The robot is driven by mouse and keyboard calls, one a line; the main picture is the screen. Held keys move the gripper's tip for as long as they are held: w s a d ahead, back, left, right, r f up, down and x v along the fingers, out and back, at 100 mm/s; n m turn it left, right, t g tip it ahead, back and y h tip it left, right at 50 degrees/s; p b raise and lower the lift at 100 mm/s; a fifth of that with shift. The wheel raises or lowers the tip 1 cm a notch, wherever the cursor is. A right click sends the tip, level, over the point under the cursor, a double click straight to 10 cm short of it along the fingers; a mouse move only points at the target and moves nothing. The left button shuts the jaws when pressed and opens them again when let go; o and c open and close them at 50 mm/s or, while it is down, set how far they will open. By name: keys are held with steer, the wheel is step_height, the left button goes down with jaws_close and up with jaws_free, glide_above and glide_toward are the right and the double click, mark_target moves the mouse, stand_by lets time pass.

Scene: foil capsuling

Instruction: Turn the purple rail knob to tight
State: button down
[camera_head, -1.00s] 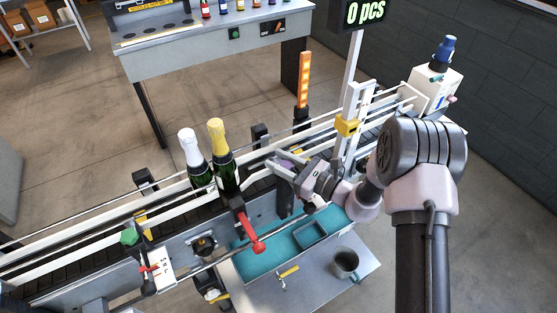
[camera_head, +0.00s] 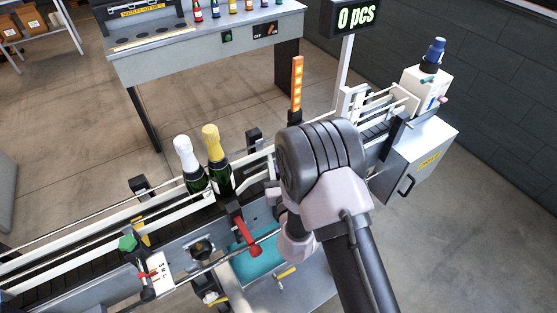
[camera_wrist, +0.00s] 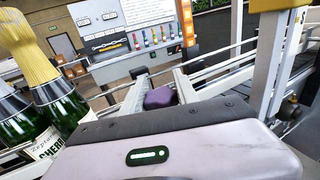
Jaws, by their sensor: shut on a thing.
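The purple rail knob (camera_wrist: 160,97) shows in the wrist view, between the two light grey fingers of my gripper (camera_wrist: 162,82). The fingers are shut on it, one on each side. How far the knob is turned cannot be seen. In the head view my arm hides the knob and the gripper. The conveyor's white guide rail (camera_head: 88,232) runs along the line there.
Two bottles, one white-topped (camera_head: 188,158) and one yellow-topped (camera_head: 215,155), stand on the conveyor left of my arm. A red-handled lever (camera_head: 246,236) and a green knob (camera_head: 128,243) are on the near side. An orange light column (camera_head: 296,84) stands behind.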

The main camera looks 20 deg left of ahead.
steer(key=shift+m+t+h, duration=0.3)
steer(key=shift+m+h, duration=0.2)
steer(key=shift+h, duration=0.2)
steer(key=shift+w+d+p, duration=0.1)
steer(key=shift+p, duration=0.2)
steer(key=c, duration=0.9)
jaws_free()
